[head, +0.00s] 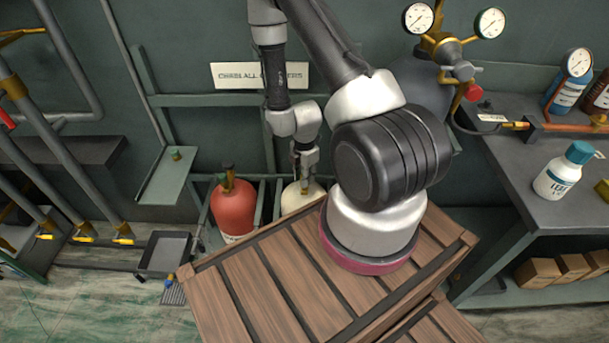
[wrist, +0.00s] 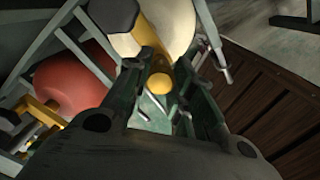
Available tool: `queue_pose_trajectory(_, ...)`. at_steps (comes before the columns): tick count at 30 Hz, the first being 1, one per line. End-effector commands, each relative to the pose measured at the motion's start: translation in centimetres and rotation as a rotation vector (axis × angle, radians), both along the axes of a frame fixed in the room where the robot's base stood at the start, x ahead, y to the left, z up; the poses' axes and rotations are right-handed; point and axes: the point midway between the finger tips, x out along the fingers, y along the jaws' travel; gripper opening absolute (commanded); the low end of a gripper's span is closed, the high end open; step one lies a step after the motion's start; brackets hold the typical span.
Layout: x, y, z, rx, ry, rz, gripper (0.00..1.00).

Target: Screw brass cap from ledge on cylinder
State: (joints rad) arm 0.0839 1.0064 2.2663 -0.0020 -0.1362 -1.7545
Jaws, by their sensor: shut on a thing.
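My gripper (head: 305,170) points down over the pale cylinder (head: 298,197) in the rack. In the wrist view, my gripper's fingers (wrist: 163,80) are closed around a round brass cap (wrist: 160,84). The pale cylinder (wrist: 165,22) shows just beyond the fingertips, with a yellow brass fitting (wrist: 128,45) on it, partly hidden by a finger. I cannot tell whether the cap touches the fitting. The green wall ledge (head: 160,188) at the left carries a small greenish-brass piece (head: 177,155).
A red cylinder (head: 232,208) with a brass valve stands left of the pale one; it also shows in the wrist view (wrist: 75,90). A slatted wooden crate (head: 250,290) fills the front. A bench (head: 540,200) with a white bottle (head: 562,172) is at the right.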

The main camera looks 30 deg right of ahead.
Motion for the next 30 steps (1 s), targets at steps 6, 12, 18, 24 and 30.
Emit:
queue_pose_trajectory(6,0.0,0.0,-0.3,0.000,0.000,0.000,0.01)
queue_pose_trajectory(12,0.0,0.0,-0.6,0.000,0.000,0.000,0.01)
queue_pose_trajectory(18,0.0,0.0,-0.9,0.000,0.001,0.000,0.01)
queue_pose_trajectory(24,0.0,0.0,-1.2,0.000,0.000,0.000,0.01)
queue_pose_trajectory(30,0.0,0.0,-1.4,0.000,-0.001,-0.003,0.01)
